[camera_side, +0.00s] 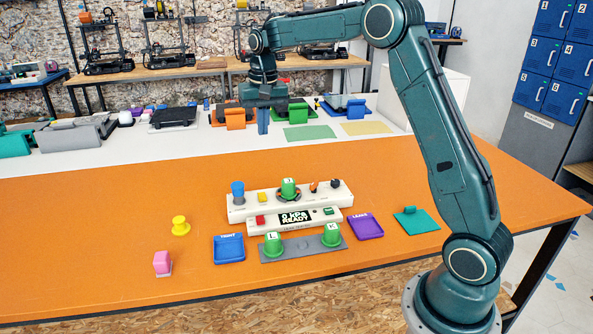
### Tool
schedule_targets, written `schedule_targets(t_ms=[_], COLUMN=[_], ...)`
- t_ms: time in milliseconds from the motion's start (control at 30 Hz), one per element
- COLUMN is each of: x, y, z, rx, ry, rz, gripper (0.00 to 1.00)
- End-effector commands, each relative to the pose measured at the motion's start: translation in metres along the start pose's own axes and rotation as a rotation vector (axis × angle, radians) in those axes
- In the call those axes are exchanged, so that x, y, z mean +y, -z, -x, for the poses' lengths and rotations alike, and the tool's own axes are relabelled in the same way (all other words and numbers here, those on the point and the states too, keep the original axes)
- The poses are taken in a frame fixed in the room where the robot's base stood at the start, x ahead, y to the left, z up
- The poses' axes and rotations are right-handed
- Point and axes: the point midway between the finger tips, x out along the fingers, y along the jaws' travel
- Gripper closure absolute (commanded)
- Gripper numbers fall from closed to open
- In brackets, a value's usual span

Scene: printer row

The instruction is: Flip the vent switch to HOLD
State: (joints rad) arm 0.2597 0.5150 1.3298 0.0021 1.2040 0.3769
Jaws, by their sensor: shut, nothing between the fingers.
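A white two-step tester (237,212) stands on the orange table, with a display reading "0 kPa READY" (295,217). On its upper step, right of a green cylinder (288,188), are a small orange lever-like part (313,186) and a dark knob-like part (335,184). Either could be the vent switch; its labels and setting are too small to read. My gripper (263,128) points down, shut and empty, well above and behind the tester, touching nothing that I can see.
The upper step also carries a blue knob (238,192) and a yellow button (262,197). In front are a blue tray (229,248), a grey plate (302,246) with two green cylinders, and a purple tray (366,227). The orange table's left side is mostly clear.

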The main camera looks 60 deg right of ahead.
Motion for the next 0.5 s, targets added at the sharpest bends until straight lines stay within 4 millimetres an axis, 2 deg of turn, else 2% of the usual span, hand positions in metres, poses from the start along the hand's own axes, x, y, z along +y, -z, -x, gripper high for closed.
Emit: schedule_targets(t_ms=[200,500], x=[0.005,0.012], y=[0.029,0.054], z=[-0.036,-0.074], rx=[-0.038,-0.073], ry=[-0.018,-0.036], rz=[-0.064,-0.13], gripper=[1.0,1.0])
